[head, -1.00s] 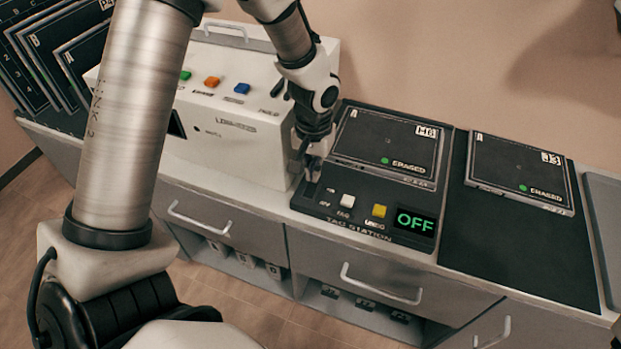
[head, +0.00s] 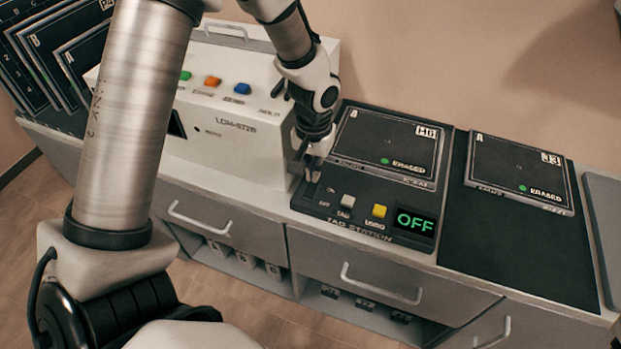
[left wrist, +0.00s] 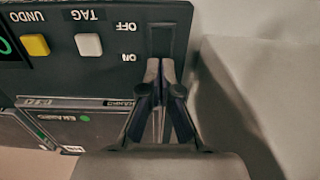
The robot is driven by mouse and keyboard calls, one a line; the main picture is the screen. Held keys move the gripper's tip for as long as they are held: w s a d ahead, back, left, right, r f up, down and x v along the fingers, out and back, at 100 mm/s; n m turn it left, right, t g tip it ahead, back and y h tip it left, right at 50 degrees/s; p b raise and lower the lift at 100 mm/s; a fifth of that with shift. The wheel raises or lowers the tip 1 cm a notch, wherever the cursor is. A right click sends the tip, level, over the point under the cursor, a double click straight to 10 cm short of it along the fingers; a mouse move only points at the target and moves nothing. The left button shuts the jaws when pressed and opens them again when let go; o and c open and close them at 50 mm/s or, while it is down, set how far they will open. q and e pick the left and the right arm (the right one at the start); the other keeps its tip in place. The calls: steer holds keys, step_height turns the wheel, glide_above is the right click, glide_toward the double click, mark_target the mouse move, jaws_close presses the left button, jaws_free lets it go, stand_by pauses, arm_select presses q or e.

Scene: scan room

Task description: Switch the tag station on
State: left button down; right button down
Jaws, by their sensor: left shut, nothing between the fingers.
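The tag station (head: 305,212) is a dark panel on the counter with a white TAG button (head: 347,201), a yellow UNDO button (head: 379,211) and a display (head: 414,222) reading OFF in green. My left gripper (head: 312,176) is shut and empty, pointing down at the panel's left end. In the left wrist view the closed fingertips (left wrist: 161,66) are at the lower end of a dark switch slot (left wrist: 161,40), beside the ON label (left wrist: 129,57); the OFF label (left wrist: 126,27) is farther up. The fingers hide part of the switch. I cannot tell whether they touch it.
A white box with coloured buttons (head: 232,130) stands close on the left of the gripper. A plate marked ERASED (head: 375,140) lies on the station's back part, and another (head: 510,165) lies on a dark mat to the right. Drawers (head: 355,270) are below.

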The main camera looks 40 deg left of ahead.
mark_target(313, 185)
arm_select(q)
steer(key=shift+f+b, duration=0.75)
steer(key=shift+f, duration=0.45)
stand_by(0.6)
step_height(313, 185, up, 7)
steer(key=p, duration=0.7)
steer(key=shift+r, duration=0.1)
stand_by(0.4)
